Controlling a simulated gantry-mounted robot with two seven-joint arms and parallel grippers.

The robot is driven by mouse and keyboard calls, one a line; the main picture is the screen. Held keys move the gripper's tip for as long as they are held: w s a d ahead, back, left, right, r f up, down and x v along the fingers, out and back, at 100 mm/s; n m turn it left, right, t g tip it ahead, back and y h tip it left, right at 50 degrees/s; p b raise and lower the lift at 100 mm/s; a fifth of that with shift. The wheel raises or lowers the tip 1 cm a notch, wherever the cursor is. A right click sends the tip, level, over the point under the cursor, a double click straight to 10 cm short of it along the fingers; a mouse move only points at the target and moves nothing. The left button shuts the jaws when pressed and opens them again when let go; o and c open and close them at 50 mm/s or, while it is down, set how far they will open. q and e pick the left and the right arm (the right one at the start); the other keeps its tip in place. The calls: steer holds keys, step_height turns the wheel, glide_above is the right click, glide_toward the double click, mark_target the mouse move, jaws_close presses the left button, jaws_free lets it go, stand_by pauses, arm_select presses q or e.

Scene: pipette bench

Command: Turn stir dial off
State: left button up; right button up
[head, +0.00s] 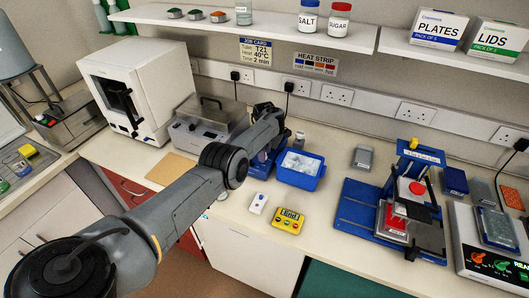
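A white device with a black front panel (490,278) stands at the far right, partly cut off by the picture edge. It carries an orange-red dial (478,257), a green dial (502,265) and a partly cut-off green readout beginning "REA". The labels are too small to tell which dial is for stirring. A grey block sits on its top. My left arm reaches in from the lower left. Its gripper end (268,125) is near the blue block and the metal-lidded bath, far left of the dials. Its fingers are largely hidden. My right gripper is not seen.
A blue stand (345,215) with a red-topped press lies just left of the device. A blue tub (300,177), a yellow timer (289,220) and a small white gadget (258,203) are mid-bench. A grey box (363,157) lies behind. Bare bench shows at front centre.

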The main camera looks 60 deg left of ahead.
arm_select(q)
step_height(320, 180, up, 11)
steer(key=p, duration=0.3)
stand_by(0.5)
steer(key=shift+f, duration=0.1)
